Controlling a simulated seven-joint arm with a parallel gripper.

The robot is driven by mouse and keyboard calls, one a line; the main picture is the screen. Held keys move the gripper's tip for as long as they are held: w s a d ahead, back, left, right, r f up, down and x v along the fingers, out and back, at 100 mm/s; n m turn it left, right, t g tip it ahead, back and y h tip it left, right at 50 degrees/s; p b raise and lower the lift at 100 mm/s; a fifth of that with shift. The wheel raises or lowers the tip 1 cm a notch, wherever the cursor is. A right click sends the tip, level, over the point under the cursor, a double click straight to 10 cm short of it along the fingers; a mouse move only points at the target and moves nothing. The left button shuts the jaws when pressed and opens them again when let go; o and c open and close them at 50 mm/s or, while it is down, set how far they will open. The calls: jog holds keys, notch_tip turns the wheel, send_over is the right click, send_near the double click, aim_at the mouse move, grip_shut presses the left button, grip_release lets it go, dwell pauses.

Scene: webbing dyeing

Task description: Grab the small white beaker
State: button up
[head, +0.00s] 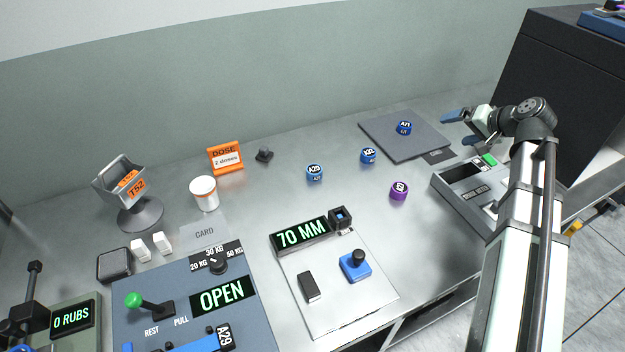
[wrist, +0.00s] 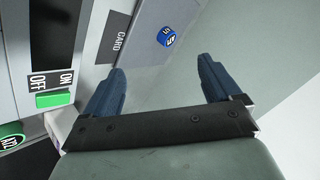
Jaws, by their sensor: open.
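The beaker is out of the wrist view.
A grey mat (head: 385,128) bears a blue A21 piece (head: 404,128). Blue pieces (head: 314,172) (head: 368,155) and a purple one (head: 399,190) stand between gripper and beaker. A T52 holder (head: 140,213) stands left of the beaker. A black box (head: 560,70) rises at right.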

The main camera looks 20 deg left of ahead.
jog(key=s+a+n+g+h, duration=0.15)
jog(key=s+a+n, duration=0.35)
jog(key=a, duration=1.1)
jog(key=s+a+n+g, duration=0.3)
jog(key=s+a, duration=0.5)
jog(key=a, duration=0.8)
jog(key=s+a+r+n+h, duration=0.25)
jog(key=s+a+n, duration=0.45)
jog(key=s+a, duration=1.5)
send_near(203, 187)
jog(key=shift+s+d+f+g+y, duration=0.15)
jog(key=shift+s+d+f, duration=0.1)
jog(key=shift+f, duration=0.35)
jog(key=shift+s+d+f+g+y, duration=0.15)
jog(key=shift+d+f, duration=0.1)
jog(key=shift+f, duration=0.3)
jog(key=shift+x, duration=2.6)
jog(key=shift+w+a+r, duration=0.1)
jog(key=shift+c, duration=0.2)
jog(key=c, duration=0.9)
